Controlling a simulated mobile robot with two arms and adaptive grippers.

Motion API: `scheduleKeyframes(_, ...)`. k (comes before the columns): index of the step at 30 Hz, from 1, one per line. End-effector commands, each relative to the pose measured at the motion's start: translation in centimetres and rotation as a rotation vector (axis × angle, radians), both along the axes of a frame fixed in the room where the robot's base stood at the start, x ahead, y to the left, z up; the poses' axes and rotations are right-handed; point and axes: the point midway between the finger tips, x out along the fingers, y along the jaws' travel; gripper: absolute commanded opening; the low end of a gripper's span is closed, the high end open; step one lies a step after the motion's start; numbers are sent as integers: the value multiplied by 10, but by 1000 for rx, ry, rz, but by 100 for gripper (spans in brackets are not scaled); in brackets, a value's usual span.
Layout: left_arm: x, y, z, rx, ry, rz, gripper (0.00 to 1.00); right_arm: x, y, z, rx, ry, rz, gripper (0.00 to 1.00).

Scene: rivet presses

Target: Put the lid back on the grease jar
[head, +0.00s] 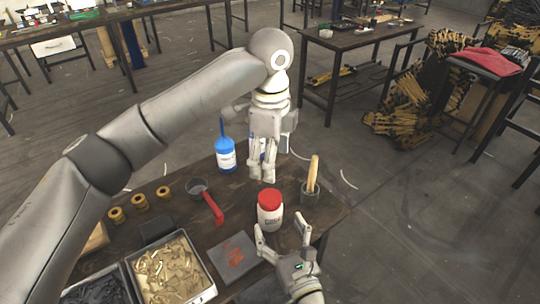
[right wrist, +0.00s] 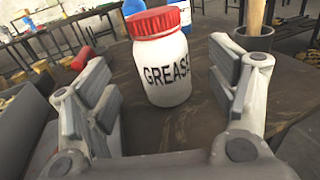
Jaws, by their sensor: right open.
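The white grease jar (head: 269,217) stands upright on the dark workbench, and the right wrist view shows its "GREASE" label (right wrist: 167,75). The red lid (head: 269,197) sits on top of the jar; it also shows in the right wrist view (right wrist: 153,22), where it looks level. My right gripper (head: 281,226) is open, its fingers apart on the near side of the jar, not touching it. My left gripper (head: 262,173) points down just behind the jar, apart from the lid. Whether its fingers hold anything is unclear; something blue shows behind them.
A blue bottle (head: 226,156) stands left of my left gripper. A cup with a wooden handle (head: 311,185) stands right of the jar. A red-handled tool (head: 213,208), a grey pad (head: 233,256) and a tray of tan parts (head: 209,291) lie to the left.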

Motion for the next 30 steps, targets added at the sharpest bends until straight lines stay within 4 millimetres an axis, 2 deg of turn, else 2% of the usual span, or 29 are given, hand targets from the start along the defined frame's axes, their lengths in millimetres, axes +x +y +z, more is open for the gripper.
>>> scheduleKeyframes(6,0,0,0,0,0,0,73,-26,-10,0,-6,-2,3,79)
scheduleKeyframes(12,0,0,0,0,0,0,73,-44,-16,0,-3,-2,2,79)
scheduleKeyframes(30,0,0,0,0,0,0,73,-48,-17,1,0,-2,0,79)
